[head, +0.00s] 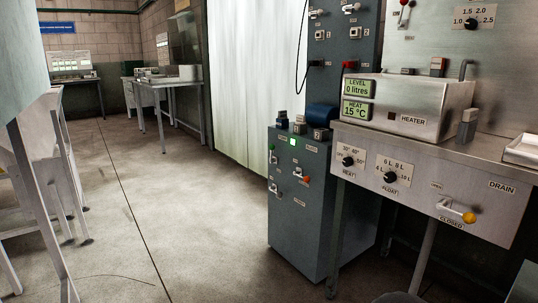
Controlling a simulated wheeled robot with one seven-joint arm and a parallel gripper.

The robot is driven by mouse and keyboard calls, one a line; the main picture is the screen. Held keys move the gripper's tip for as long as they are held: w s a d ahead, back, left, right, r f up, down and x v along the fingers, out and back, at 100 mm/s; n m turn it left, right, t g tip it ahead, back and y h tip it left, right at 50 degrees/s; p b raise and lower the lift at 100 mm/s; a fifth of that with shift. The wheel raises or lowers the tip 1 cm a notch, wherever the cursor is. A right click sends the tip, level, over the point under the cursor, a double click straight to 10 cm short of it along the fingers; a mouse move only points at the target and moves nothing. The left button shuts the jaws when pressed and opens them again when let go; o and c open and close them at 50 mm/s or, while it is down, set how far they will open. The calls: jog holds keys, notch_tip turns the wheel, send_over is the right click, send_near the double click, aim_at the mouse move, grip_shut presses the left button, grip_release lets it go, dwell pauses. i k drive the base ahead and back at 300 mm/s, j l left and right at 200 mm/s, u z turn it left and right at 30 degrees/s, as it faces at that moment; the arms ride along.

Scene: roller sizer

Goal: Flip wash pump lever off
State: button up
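A dark grey cabinet (296,219) stands on the floor at the middle right of the head view. The small labels are too small to read, so I cannot tell which lever is the wash pump's. More levers (317,13) show on the tall grey panel (345,50) behind. My gripper is not in view.
A steel bench (465,180) at the right has HEAT and FLOAT dials (390,177), a drain lever with a yellow knob (469,217) marked CLOSED, and a heater box (405,105) reading 0 litres, 15 °C. Open concrete floor (180,220) lies left of the cabinet. A white-topped frame (55,160) stands far left.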

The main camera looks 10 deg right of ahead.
aim_at(271, 146)
jog(key=i+j, duration=0.25)
jog(key=i, duration=0.3)
jog(key=i+j+u, duration=0.1)
jog(key=i, duration=0.45)
jog(key=i+j, duration=0.3)
jog(key=i, duration=0.25)
jog(key=i+j+u, duration=0.1)
jog(key=i, duration=0.45)
jog(key=i+j, duration=0.25)
jog(key=i, duration=0.3)
jog(key=u, duration=0.05)
